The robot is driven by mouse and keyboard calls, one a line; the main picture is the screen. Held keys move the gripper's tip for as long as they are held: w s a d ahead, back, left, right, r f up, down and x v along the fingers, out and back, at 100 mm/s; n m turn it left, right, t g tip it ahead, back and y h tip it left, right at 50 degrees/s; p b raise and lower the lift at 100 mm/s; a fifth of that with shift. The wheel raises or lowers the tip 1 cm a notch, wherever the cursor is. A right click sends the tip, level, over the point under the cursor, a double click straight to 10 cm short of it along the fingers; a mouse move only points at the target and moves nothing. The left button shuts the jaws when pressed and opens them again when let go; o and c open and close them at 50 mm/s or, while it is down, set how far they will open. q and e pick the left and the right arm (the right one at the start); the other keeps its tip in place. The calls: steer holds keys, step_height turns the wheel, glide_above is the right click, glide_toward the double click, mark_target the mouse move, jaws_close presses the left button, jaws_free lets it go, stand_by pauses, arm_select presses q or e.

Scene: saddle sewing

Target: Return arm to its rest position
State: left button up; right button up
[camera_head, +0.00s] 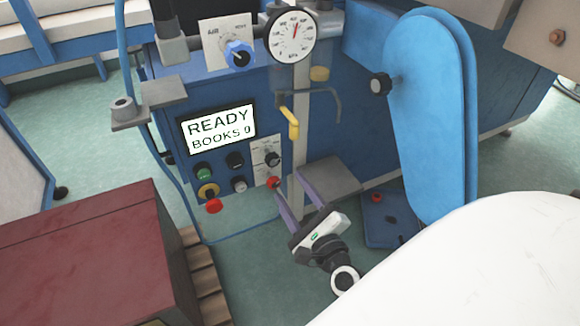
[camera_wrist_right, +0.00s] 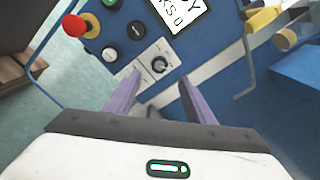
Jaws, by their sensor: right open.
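My right gripper (camera_head: 291,180) is open and empty, with its two purple fingers pointing at the front of the blue sewing machine (camera_head: 330,130). My left gripper is not in view.
The screen (camera_head: 218,129) reads "READY BOOKS 0". A yellow-handled lever (camera_head: 293,124) and bent rod stand above the gripper. A large blue arm-shaped cover (camera_head: 432,115) is on the right. A dark red stack or box (camera_head: 85,255) on a pallet is lower left. Green floor (camera_head: 265,265) shows between.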

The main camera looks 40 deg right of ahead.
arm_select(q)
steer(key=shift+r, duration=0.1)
